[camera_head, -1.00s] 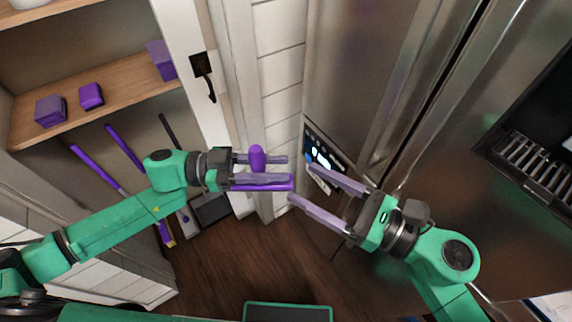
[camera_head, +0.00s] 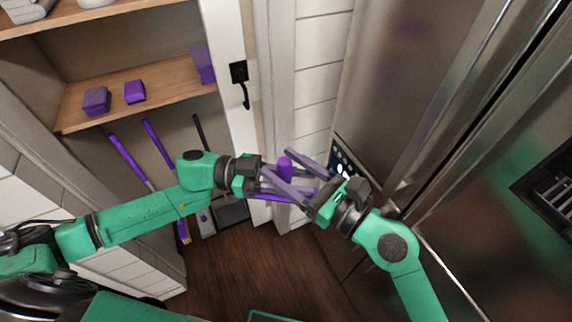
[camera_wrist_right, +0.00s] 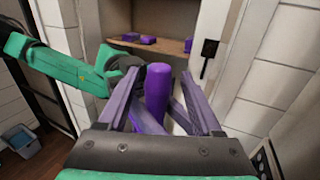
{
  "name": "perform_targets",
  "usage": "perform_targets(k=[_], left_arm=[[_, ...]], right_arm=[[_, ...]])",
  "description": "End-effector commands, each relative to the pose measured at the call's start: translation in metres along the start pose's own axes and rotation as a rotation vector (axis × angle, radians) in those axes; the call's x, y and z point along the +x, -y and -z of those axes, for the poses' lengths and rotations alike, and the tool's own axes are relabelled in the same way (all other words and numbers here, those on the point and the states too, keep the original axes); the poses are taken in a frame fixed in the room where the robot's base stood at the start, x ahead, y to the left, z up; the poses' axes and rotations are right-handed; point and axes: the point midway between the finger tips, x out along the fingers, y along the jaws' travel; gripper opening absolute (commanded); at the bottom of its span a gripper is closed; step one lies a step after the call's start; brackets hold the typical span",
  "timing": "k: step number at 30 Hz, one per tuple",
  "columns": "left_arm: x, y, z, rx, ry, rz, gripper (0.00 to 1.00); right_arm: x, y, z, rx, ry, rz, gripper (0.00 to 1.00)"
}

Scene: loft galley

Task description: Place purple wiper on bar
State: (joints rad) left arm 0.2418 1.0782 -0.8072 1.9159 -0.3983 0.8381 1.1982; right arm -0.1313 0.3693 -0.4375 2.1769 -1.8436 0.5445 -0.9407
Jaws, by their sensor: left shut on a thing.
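The purple wiper (camera_head: 285,164) is held by my left gripper (camera_head: 314,187), shut on it in front of the white door post. Its thick rounded handle stands up between the fingers, and it shows large in the right wrist view (camera_wrist_right: 158,88). Its lower part is mostly hidden by the fingers. My right gripper (camera_head: 277,163) comes in from the right. Its open fingers lie on either side of the handle, and gaps show beside the handle in the right wrist view (camera_wrist_right: 160,78). I cannot tell which fitting is the bar.
A black hook-shaped handle (camera_head: 240,84) is on the white post. A wooden shelf (camera_head: 170,87) holds purple boxes. Purple-handled tools (camera_head: 130,158) and a dark dustpan (camera_head: 233,212) stand below. A steel fridge (camera_head: 400,70) closes off the right. The wood floor (camera_head: 235,265) is clear in front.

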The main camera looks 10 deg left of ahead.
Motion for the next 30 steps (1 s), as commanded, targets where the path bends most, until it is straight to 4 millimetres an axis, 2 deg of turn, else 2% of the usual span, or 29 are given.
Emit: perform_targets(k=[1,4,5,6,7,9,10,18,21,25,30], left_arm=[[0.000,0.000,0.000,0.000,0.000,0.000,0.00],[0.000,0.000,0.000,0.000,0.000,0.000,0.00],[0.000,0.000,0.000,0.000,0.000,-0.001,0.00],[0.000,0.000,0.000,0.000,0.000,-0.001,0.00],[0.000,0.000,0.000,0.000,0.000,-0.001,0.39],[0.000,0.000,0.000,0.000,0.000,-0.001,0.65],[0.000,0.000,0.000,0.000,0.000,-0.001,0.70],[0.000,0.000,0.000,0.000,0.000,0.000,0.70],[-0.007,0.000,-0.001,-0.001,0.002,0.002,0.70],[-0.033,0.000,-0.002,-0.003,0.006,0.002,0.70],[-0.081,0.000,-0.002,-0.004,0.008,0.002,0.70]], right_arm=[[0.000,0.000,0.000,0.000,0.000,0.000,0.44],[0.000,0.000,0.000,0.000,0.000,0.001,0.06],[0.000,0.000,0.000,-0.001,0.000,0.001,0.00],[0.000,0.001,0.000,-0.001,0.000,0.002,0.00],[-0.001,0.001,0.000,-0.001,0.001,0.002,0.00],[-0.001,0.001,0.000,-0.001,0.001,0.002,0.00],[-0.001,0.001,0.000,-0.001,0.001,0.002,0.00],[-0.001,0.000,0.000,-0.001,0.001,0.001,0.00],[-0.001,0.000,0.000,-0.001,0.001,0.001,0.00],[-0.001,0.000,0.000,-0.001,0.001,0.001,0.00],[-0.001,0.000,0.000,-0.001,0.001,0.001,0.00]])
